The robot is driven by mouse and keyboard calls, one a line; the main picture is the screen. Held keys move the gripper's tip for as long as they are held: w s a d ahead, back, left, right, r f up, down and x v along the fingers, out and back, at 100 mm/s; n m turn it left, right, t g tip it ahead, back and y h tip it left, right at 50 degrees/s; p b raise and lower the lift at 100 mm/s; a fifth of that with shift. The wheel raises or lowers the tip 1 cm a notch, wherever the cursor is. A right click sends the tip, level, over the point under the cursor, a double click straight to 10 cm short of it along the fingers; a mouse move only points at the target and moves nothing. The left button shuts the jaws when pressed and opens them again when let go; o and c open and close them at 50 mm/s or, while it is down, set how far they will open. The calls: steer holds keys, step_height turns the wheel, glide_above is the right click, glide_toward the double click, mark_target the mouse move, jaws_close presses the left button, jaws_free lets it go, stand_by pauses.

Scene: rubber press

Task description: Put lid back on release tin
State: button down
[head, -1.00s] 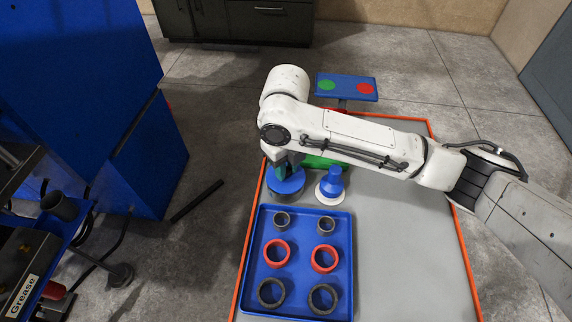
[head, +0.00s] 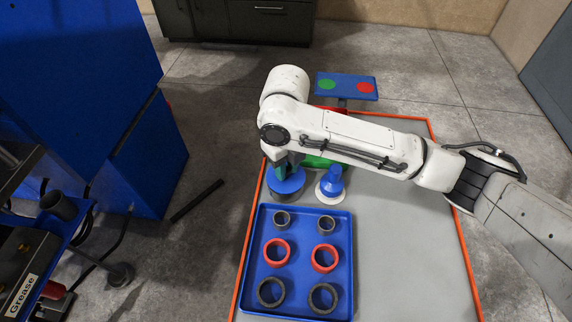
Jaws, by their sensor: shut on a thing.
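A round blue lid (head: 286,184) shows in the head view behind the blue tray, near the table's left edge. My gripper (head: 283,169) is shut on it from above, and my arm hides most of the fingers. A dark grey round tin (head: 284,199) shows as a band just under the lid's front edge. The lid is over the tin; I cannot tell whether it is fully seated or a little above. The contents of the tin are hidden.
A blue cone-shaped thing with a pale round base (head: 331,184) stands close right of the lid. A blue tray (head: 298,232) with red and grey rings lies in front. A green thing (head: 318,162) is partly hidden behind my arm. The grey table's right side (head: 410,260) is clear.

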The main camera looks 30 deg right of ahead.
steer(key=shift+c, duration=1.8)
jaws_free()
steer(key=shift+r, duration=0.15)
steer(key=shift+r+p, duration=2.65)
steer(key=shift+r, duration=0.75)
steer(key=shift+c, duration=0.2)
jaws_close()
steer(key=shift+f+b, duration=2.5)
steer(key=shift+f, duration=0.75)
